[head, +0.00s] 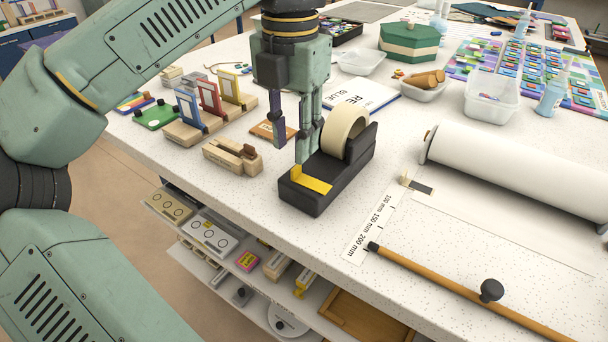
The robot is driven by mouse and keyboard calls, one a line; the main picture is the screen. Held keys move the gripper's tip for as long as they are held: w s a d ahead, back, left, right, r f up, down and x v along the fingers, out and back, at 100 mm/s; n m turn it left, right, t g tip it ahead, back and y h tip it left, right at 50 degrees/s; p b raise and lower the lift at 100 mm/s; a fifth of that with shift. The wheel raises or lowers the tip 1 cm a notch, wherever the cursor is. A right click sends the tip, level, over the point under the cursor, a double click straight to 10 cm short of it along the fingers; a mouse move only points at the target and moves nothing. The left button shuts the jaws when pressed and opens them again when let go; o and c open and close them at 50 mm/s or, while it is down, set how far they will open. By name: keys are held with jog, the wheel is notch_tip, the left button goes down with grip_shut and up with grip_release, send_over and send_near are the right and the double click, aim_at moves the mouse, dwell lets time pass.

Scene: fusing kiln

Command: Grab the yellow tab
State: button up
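The yellow tab (313,184) lies at the near end of a black tape dispenser (325,200), which holds a roll of cream tape (346,130). A paler yellow upright piece stands at the tab's left end. My gripper (290,148) points down, with its two fingers apart and nothing visible between them. It is above and to the left of the tab. The right finger overlaps the dispenser's left side in the picture; I cannot tell if it touches. The tab's top face is mostly uncovered.
A small wooden block tool (230,157) and a wooden rack of coloured frames (208,115) stand to the left. A white book (358,98) lies behind the dispenser. A white roll (510,170) and wooden bar (440,285) are at right. The table's front edge is close.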

aim_at(292, 170)
jog(key=f, duration=0.3)
jog(key=f+p, duration=0.1)
jog(key=f, duration=0.1)
jog(key=shift+s+a, duration=0.1)
jog(key=shift+s, duration=0.2)
jog(key=shift+c, duration=0.3)
grip_shut()
